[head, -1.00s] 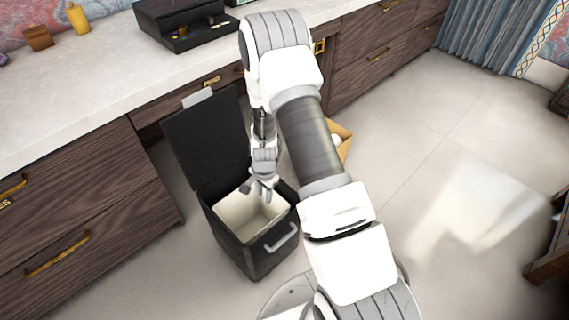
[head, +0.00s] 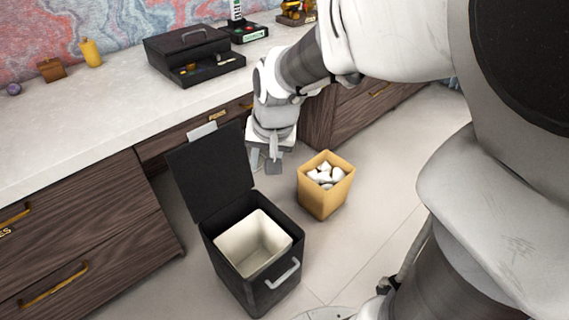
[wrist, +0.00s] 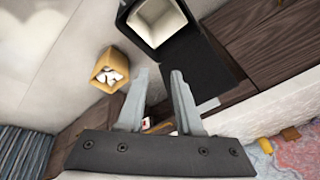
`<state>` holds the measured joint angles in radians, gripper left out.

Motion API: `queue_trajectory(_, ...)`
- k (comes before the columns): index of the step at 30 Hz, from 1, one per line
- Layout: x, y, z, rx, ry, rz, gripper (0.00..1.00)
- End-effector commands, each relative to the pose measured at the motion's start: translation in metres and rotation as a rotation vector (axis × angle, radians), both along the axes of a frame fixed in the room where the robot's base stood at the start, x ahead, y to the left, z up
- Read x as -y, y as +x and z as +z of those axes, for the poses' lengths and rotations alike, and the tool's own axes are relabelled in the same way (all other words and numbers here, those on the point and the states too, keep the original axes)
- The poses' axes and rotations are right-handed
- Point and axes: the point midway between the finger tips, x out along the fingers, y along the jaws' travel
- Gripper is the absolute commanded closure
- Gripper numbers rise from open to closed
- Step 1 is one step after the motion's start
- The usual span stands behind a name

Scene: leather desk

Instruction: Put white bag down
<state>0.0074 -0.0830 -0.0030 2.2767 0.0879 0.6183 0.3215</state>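The cream-white lining (head: 240,238) sits inside the open black bin (head: 262,290) on the floor; it looks empty, and I take it as the white bag, though I cannot tell whether it is a bag or a rigid liner. It also shows in the wrist view (wrist: 160,22). My gripper (head: 265,163) is raised beyond the bin's far right corner, apart from it, near the lid's right side. In the wrist view my gripper (wrist: 160,75) has its two fingers apart, with nothing held between them.
The bin's black lid (head: 212,170) stands open. A yellow-tan basket (head: 322,200) with several white crumpled pieces stands on the floor to the right. A counter (head: 85,115) with drawers runs behind, carrying a black box (head: 190,45). Floor between basket and counter is clear.

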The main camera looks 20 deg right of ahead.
Motion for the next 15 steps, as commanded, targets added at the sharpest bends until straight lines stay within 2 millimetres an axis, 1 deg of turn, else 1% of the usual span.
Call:
queue_trajectory(1,0.000,-0.011,0.014,0.022,-0.013,0.029,0.65)
queue_trajectory(6,0.000,-0.049,0.046,0.069,-0.063,0.131,0.65)
queue_trajectory(10,0.002,-0.080,0.064,0.106,-0.106,0.202,0.65)
queue_trajectory(15,0.005,-0.117,0.078,0.143,-0.160,0.283,0.65)
